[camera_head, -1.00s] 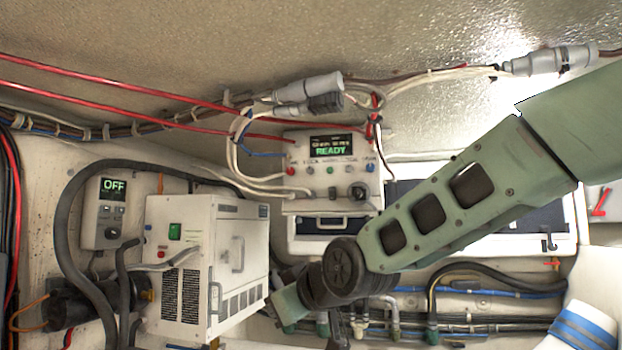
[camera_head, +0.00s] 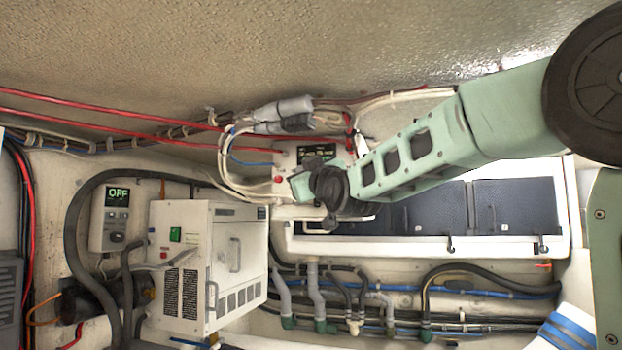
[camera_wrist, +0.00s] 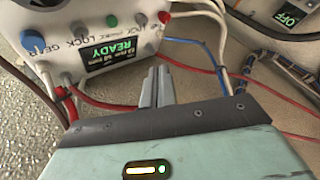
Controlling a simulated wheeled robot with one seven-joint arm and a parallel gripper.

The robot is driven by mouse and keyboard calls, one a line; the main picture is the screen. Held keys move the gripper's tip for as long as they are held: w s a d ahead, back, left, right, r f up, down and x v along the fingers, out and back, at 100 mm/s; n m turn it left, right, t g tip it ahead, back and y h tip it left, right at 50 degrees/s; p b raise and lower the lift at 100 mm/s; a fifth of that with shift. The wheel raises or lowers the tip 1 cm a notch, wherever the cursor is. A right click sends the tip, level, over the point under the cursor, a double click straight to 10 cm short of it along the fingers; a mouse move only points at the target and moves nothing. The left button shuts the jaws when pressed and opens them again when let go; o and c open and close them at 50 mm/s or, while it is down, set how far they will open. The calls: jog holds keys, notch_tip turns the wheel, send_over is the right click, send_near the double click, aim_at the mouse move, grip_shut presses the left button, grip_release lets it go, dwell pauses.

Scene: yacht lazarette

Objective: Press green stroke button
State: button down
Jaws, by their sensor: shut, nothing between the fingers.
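The white control panel (camera_head: 288,155) hangs on the back wall, its lower part mostly hidden by my arm. The wrist view shows the panel (camera_wrist: 60,14) upside down, with a lit READY display (camera_wrist: 112,53). A small green button (camera_wrist: 112,20) sits in its row, between grey buttons, with a red button (camera_wrist: 164,17) to the right and a blue one (camera_wrist: 31,41) to the left. My gripper (camera_wrist: 158,72) is shut and empty, fingers together and pointing toward the panel. The tips appear beside the display, apart from the green button; their depth gap is unclear.
Red and white cables (camera_wrist: 205,45) loop close to my gripper. A white box with a green switch (camera_head: 175,234) stands lower left, near a small OFF display unit (camera_head: 117,196). A dark-doored locker (camera_head: 430,210) lies right of the panel. Hoses run below.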

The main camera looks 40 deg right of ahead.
jog(key=w+d+p, duration=0.3)
jog(key=w+d, duration=0.2)
jog(key=d, duration=0.2)
jog(key=shift+w+p, duration=0.25)
jog(key=shift+p, duration=0.15)
dwell(2.1)
jog(key=shift+w+d, duration=0.25)
jog(key=shift+d, duration=0.05)
jog(key=shift+w+d+b, duration=0.2)
jog(key=shift+d+b, duration=0.1)
dwell(0.7)
jog(key=shift+a+f, duration=0.1)
jog(key=shift+s+a+b, duration=0.45)
jog(key=shift+a+b, duration=0.1)
jog(key=shift+b, duration=0.25)
